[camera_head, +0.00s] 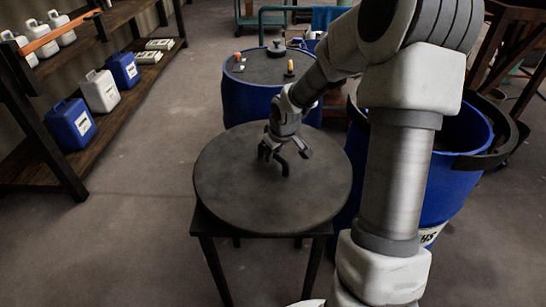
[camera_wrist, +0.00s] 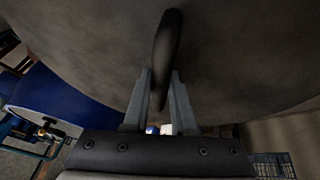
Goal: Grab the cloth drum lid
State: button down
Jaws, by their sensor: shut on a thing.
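The drum lid (camera_head: 225,198), a wide dark grey disc, lies flat on a small dark stand (camera_head: 214,262) in the head view. It fills the upper part of the wrist view (camera_wrist: 90,45). Its dark curved handle (camera_wrist: 168,45) rises from the middle and also shows in the head view (camera_head: 284,168). My gripper (camera_head: 286,152) is at the lid's centre, shut on the handle. In the wrist view the handle passes between the two fingers (camera_wrist: 160,95). No gap between lid and stand can be made out.
A blue drum (camera_head: 245,102) with small items on its dark top stands behind the lid. Another blue drum (camera_head: 468,140) stands at the right, partly hidden by my arm. Shelves with blue and white jugs (camera_head: 101,91) line the left. The floor (camera_head: 130,240) at front left is clear.

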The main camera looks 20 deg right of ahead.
notch_tip(320, 180, up, 2)
jog(key=shift+w+r+p, duration=0.1)
jog(key=shift+r+p, duration=0.15)
jog(key=shift+p, duration=0.1)
jog(key=s+d+r+p, duration=0.5)
jog(key=d+r, duration=0.1)
jog(key=d, duration=0.4)
jog(key=shift+s+r, duration=0.15)
jog(key=shift+s, duration=0.25)
